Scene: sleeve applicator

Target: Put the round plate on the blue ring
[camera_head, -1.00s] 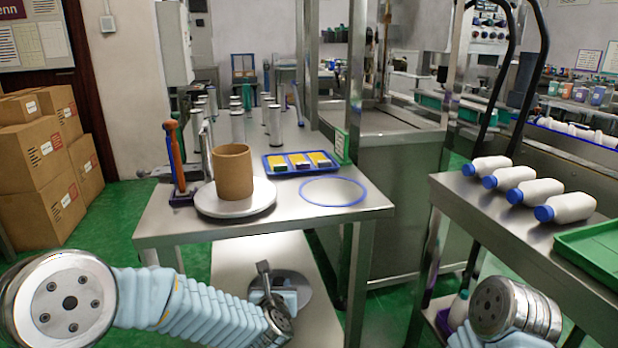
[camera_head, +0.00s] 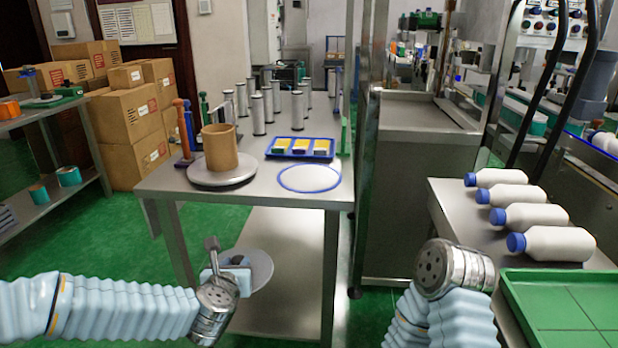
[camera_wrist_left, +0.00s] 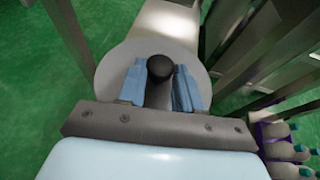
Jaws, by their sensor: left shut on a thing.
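The round plate (camera_head: 258,280) is a grey disc with a dark knob (camera_wrist_left: 160,68) at its middle. My left gripper (camera_head: 228,272) is shut on the knob, with a blue finger on each side. The plate hangs in front of the table, below the height of its top, and its grey rim also shows in the left wrist view (camera_wrist_left: 112,66). The blue ring (camera_head: 310,191) is a thin outline flat on the table top near the front right corner, with nothing on it. My right wrist shows at lower right, but its gripper fingers are not visible.
A brown cylinder (camera_head: 220,150) stands on a grey disc (camera_head: 222,180) left of the ring. A blue tray (camera_head: 299,157) with yellow-topped pieces lies behind the ring. The steel table's (camera_head: 240,199) front edge lies between plate and ring. White bottles (camera_head: 550,243) lie on the right bench.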

